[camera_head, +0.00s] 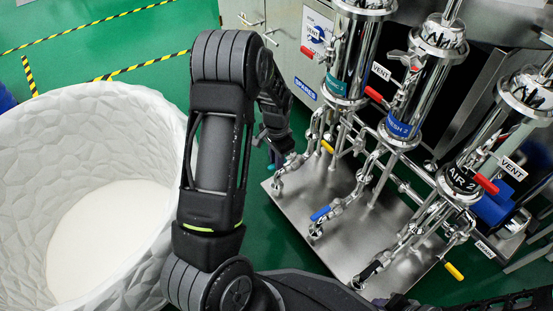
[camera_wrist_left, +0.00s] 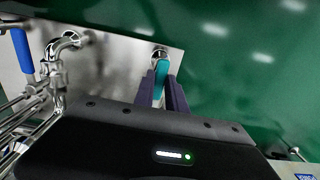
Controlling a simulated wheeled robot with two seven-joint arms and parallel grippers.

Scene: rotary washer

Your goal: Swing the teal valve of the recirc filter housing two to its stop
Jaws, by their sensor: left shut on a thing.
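The teal valve handle (camera_wrist_left: 161,77) stands between my left gripper's fingers in the left wrist view. My left gripper (camera_wrist_left: 162,88) is shut on it. In the head view my left gripper (camera_head: 282,152) is beside the pipework at the left edge of the steel skid; my arm and wrist hide most of the teal handle there. The steel filter housing with the teal label (camera_head: 336,86) stands above this pipework; its label is too small to read surely. My right gripper does not show.
A blue handle (camera_head: 320,213) and yellow handles (camera_head: 327,147) (camera_head: 453,271) sit on nearby pipes. Housings labelled FINISH 2 (camera_head: 397,128) and AIR 2 (camera_head: 461,179) stand to the right. A large white tub (camera_head: 95,130) is left of my arm. Bare steel skid (camera_head: 345,250) lies in front.

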